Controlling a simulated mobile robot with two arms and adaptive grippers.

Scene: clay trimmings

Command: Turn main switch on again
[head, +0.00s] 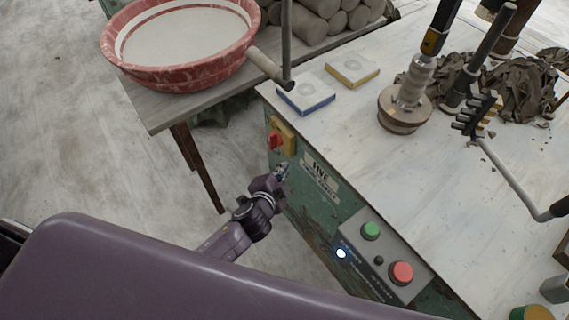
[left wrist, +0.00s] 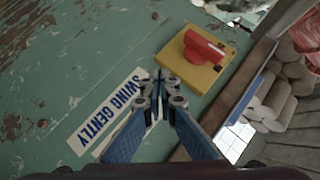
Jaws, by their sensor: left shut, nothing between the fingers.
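The main switch is a red rotary knob (head: 275,140) on a yellow plate (head: 287,134), on the green side panel of the workbench. In the left wrist view the red knob (left wrist: 203,52) stands on its yellow plate (left wrist: 190,77), its grip lying slightly slanted. My left gripper (head: 281,172) is shut and empty, below the switch in the head view. In the left wrist view its closed fingertips (left wrist: 168,80) point just left of the plate, apart from the knob, over the end of a "SWING GENTLY" label (left wrist: 108,112).
A grey control box (head: 380,262) with a green button (head: 371,230), a red button (head: 401,272) and a bright white lamp (head: 341,253) sits on the same panel. A side table with a red basin (head: 180,75) stands left. Clay trimmings (head: 525,90) lie on the bench top.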

